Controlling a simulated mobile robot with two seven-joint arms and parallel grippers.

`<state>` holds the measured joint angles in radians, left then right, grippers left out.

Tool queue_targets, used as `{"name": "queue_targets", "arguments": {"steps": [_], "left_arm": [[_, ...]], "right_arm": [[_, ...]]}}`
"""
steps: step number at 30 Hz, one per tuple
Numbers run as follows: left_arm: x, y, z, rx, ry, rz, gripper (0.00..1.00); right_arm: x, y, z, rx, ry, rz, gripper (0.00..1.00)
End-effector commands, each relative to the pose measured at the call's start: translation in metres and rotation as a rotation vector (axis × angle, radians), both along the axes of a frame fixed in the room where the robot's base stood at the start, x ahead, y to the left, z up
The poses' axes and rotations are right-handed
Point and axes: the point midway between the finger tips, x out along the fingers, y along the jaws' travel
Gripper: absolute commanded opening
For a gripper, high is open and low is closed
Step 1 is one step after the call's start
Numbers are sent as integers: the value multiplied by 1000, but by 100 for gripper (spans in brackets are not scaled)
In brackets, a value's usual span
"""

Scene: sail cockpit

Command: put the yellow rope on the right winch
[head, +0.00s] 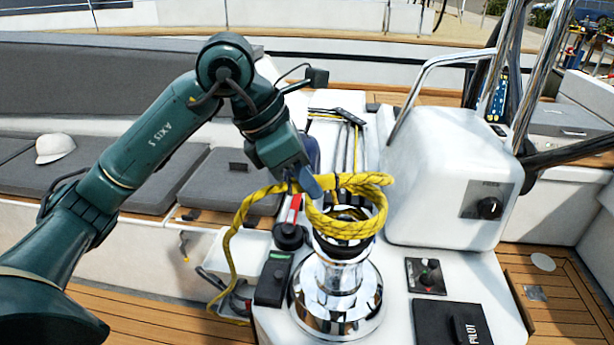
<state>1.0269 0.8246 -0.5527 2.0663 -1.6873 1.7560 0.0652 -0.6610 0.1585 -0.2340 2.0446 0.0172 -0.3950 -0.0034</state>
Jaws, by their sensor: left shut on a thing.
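The yellow rope (345,228) is a coil of several turns with a tail hanging down its left side. My left gripper (307,184) is shut on the rope at the coil's upper left edge. The chrome winch (337,295) stands upright on the white console, directly below the coil. The coil surrounds the upper part of the winch in the picture, and some chrome shows inside the loop. I cannot tell whether the coil rests on the drum or hangs just around its top. My right gripper is not in view.
A black device (273,278) and a red-handled clutch (290,235) sit left of the winch. A small control panel (426,276) and a black PILOT cover (452,323) are to its right. The white pedestal (440,170) with steel rails rises behind right. A white cap (54,148) lies on the grey cushions.

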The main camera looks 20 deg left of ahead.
Motion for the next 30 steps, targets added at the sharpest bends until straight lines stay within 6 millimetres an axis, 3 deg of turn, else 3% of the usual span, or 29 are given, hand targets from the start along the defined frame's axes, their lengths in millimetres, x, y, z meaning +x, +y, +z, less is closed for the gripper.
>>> {"name": "queue_targets", "arguments": {"steps": [8, 24, 30], "left_arm": [[0, 0, -5, 0, -1, 0, 0], [0, 0, -49, 0, -3, 0, 0], [0, 0, -51, -1, -2, 0, 0]], "right_arm": [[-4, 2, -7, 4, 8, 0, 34], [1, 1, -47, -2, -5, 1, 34], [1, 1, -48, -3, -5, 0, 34]]}}
